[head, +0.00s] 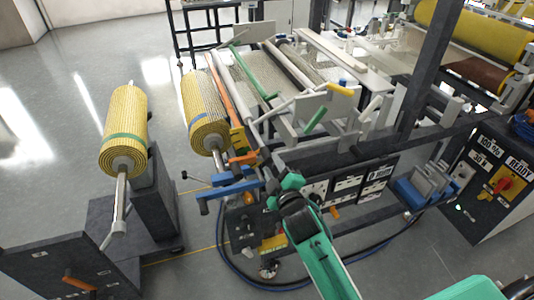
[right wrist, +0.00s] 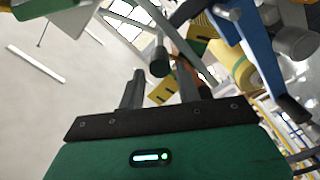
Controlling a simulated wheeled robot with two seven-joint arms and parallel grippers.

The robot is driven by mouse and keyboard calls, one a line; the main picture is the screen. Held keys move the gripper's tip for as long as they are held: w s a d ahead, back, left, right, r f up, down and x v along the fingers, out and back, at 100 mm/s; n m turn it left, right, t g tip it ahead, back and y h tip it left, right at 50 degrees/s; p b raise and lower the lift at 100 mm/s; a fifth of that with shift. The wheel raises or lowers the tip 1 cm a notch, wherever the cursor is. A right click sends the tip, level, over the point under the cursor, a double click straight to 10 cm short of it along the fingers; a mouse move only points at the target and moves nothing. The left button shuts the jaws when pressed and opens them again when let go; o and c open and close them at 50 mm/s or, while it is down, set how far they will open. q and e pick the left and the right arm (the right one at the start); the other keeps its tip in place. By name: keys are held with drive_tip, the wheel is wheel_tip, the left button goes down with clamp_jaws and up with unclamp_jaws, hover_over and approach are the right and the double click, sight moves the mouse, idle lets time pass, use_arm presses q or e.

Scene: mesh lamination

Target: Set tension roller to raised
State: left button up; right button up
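My right gripper (head: 268,168) reaches in from the bottom of the head view, at the front left corner of the laminating machine. In the right wrist view its two dark fingers (right wrist: 160,85) stand apart with nothing gripped between them. A dark rounded handle end (right wrist: 160,60) shows just beyond and between the fingertips; contact cannot be told. An orange handle (head: 243,159) and a blue lever arm (head: 229,188) are close left of the gripper in the head view. I cannot tell for sure which roller is the tension roller. My left gripper is not in view.
Yellow mesh rolls stand at left (head: 124,125) and beside the machine (head: 203,105). A green bar (head: 253,73) and a green handle (head: 315,120) are on the machine. A control cabinet (head: 495,180) stands right. A blue hose (head: 222,262) lies on the floor. The far-left floor is clear.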

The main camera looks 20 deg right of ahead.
sight(269, 161)
drive_tip(key=w, duration=0.4)
drive_tip(key=shift+p, duration=0.3)
drive_tip(key=shift+w, duration=0.6)
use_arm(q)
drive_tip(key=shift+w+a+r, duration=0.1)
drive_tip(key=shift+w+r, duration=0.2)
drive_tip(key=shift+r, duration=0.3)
